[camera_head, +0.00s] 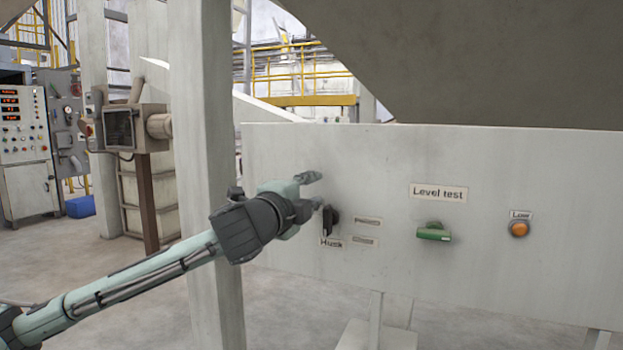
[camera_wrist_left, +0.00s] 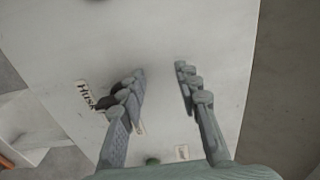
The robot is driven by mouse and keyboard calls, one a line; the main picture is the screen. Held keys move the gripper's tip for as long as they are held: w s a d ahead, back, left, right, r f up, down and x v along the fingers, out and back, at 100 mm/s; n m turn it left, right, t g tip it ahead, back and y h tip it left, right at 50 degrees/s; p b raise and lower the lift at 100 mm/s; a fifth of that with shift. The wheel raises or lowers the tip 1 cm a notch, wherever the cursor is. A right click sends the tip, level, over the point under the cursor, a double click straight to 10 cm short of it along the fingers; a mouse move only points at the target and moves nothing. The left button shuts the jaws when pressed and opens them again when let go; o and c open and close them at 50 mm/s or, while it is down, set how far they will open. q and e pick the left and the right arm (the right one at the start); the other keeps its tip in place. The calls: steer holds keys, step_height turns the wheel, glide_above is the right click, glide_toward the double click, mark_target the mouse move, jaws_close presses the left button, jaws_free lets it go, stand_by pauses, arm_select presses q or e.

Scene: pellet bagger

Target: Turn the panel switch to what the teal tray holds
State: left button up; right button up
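The black panel switch (camera_head: 328,220) is on the pale panel (camera_head: 480,270), its handle roughly upright. A "Husk" label (camera_head: 331,243) is just below it, and two small labels (camera_head: 366,222) are to its right, too blurred to read. My left gripper (camera_head: 316,190) is open, its fingers near the panel just above and left of the switch. In the left wrist view the open fingers (camera_wrist_left: 159,72) have only bare panel between them. The "Husk" label (camera_wrist_left: 84,95) shows beside one finger, which mostly hides the switch. The teal tray and my right gripper are not in view.
A green control (camera_head: 434,233) under a "Level test" label and an orange button (camera_head: 519,229) under "Low" are further right on the panel. A pale post (camera_head: 205,130) stands behind my left arm. A grey sloped hopper surface (camera_head: 470,60) overhangs the panel.

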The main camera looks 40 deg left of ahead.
arm_select(q)
steer(key=shift+r, duration=1.9)
